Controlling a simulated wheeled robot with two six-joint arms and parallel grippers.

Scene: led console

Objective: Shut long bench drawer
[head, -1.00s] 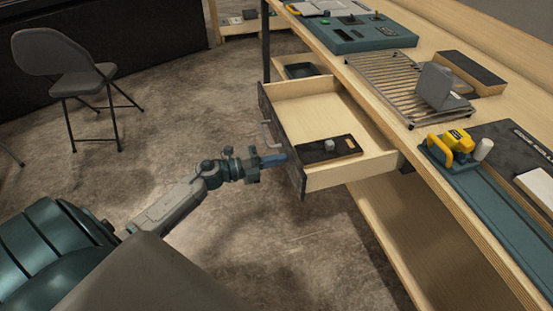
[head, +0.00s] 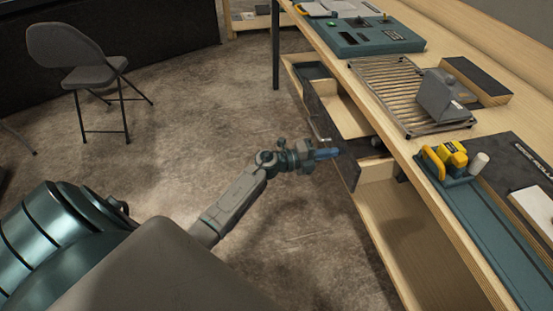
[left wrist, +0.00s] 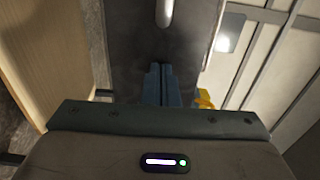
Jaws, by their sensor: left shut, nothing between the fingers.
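The long bench drawer (head: 348,114) is partly open under the bench top. Its dark front panel (head: 345,160) carries a pale bar handle (head: 318,128), and pale wood and a dark item show inside. My left gripper (head: 328,153) is shut and empty, its blue fingertips at the drawer front, below the handle in the picture. In the left wrist view, the shut fingers (left wrist: 162,84) point at the dark panel (left wrist: 140,35), with the handle (left wrist: 164,12) beyond them. Exact contact is hard to tell. My right gripper is out of view.
The bench top holds a slatted rack (head: 395,88), a teal console (head: 362,38) and a yellow-handled tool (head: 445,158). Another shallow open compartment (head: 312,71) lies beyond the drawer. A lower shelf (head: 415,235) runs below. A folding chair (head: 88,75) stands on open floor at left.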

